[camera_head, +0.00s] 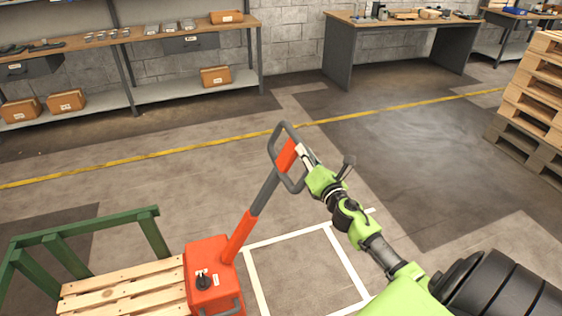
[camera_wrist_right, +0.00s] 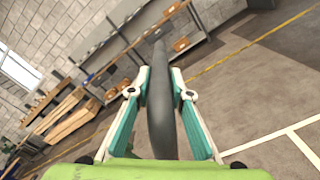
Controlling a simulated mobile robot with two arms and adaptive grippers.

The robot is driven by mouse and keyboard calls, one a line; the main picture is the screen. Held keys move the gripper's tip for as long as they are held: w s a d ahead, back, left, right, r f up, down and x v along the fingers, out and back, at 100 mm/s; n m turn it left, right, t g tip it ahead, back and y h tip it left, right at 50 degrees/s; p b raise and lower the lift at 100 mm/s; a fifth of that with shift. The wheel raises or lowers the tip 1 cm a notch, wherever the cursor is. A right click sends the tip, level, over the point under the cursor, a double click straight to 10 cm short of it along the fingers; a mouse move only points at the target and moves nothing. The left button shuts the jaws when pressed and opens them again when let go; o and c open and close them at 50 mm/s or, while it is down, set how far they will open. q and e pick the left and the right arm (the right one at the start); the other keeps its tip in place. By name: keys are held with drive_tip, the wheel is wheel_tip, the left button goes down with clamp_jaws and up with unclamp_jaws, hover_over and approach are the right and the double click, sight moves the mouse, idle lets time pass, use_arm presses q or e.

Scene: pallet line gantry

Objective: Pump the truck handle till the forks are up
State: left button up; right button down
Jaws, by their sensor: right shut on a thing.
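The pallet truck (camera_head: 210,275) is orange-red and stands at the lower left. Its handle (camera_head: 262,192) rises from it, tilted up to the right, and ends in a grey loop grip. My right gripper (camera_head: 304,158) is at the right side of that loop and shut on it. In the right wrist view the grey handle bar (camera_wrist_right: 160,105) runs between the two teal-padded fingers (camera_wrist_right: 160,110). A wooden pallet (camera_head: 125,288) lies behind the truck body, at its left. The forks are hidden, so their height cannot be told. My left gripper is not in view.
A green rail frame (camera_head: 85,225) stands by the pallet. A white floor outline (camera_head: 300,235) lies right of the truck. Shelving (camera_head: 130,40) and a workbench (camera_head: 400,20) line the back wall. Stacked pallets (camera_head: 535,95) stand at the right. Floor beyond the handle is clear.

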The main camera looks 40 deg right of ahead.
drive_tip(key=s+d+f+m+b, duration=0.1)
drive_tip(key=d+f+b, duration=0.2)
drive_tip(key=d, duration=0.2)
drive_tip(key=shift+s+d+f, duration=0.2)
drive_tip(key=shift+s+f, duration=0.1)
drive_tip(key=c, duration=1.8)
unclamp_jaws()
drive_tip(key=shift+c, duration=0.2)
drive_tip(key=shift+s, duration=0.1)
drive_tip(key=v, duration=1.2)
drive_tip(key=shift+a, duration=0.1)
